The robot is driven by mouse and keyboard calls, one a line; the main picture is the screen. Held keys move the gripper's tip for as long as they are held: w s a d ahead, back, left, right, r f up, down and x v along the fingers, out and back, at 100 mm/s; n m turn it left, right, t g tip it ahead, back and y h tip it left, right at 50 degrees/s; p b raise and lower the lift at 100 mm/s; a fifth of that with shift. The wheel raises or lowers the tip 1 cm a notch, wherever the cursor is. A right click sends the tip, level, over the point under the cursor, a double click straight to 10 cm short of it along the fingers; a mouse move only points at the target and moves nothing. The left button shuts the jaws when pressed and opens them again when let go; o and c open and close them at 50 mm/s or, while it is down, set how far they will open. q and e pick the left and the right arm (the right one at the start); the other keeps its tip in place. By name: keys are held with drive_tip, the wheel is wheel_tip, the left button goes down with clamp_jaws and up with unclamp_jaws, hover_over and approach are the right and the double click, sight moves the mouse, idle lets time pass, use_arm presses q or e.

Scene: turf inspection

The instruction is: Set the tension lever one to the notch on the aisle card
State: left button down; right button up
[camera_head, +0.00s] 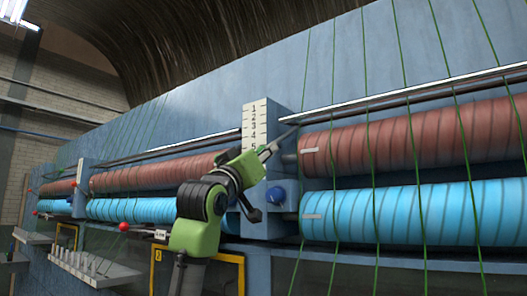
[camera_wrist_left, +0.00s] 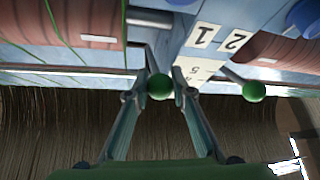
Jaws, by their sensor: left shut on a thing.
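My left gripper (camera_head: 270,149) is at the right side of the white numbered scale plate (camera_head: 255,112), which reads downward from 1. In the left wrist view, the gripper (camera_wrist_left: 161,84) is shut around a green ball knob (camera_wrist_left: 159,88), with a finger on each side of it. This knob is on the side of the label marked 1 (camera_wrist_left: 202,36). A second green knob (camera_wrist_left: 253,91) stands apart to the right, on the side marked 2. The held lever's rod is mostly hidden, so its notch cannot be read. I cannot make out an aisle card.
Red-brown rolls (camera_head: 410,138) and blue rolls (camera_head: 420,212) run along the blue machine, with green strands across them. A blue knob (camera_head: 276,194) sits below the gripper. A red knob (camera_head: 124,227) and a rack of pegs (camera_head: 95,265) are at the left.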

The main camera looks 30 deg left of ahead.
use_arm(q)
drive_tip(key=c, duration=1.8)
unclamp_jaws()
drive_tip(key=shift+w+f, duration=0.15)
drive_tip(key=shift+f, duration=0.1)
drive_tip(key=shift+o, duration=0.2)
drive_tip(key=shift+r, duration=0.1)
drive_tip(key=shift+s, duration=0.2)
drive_tip(key=v, duration=1.1)
drive_tip(key=shift+s, duration=0.3)
drive_tip(key=shift+d, duration=0.15)
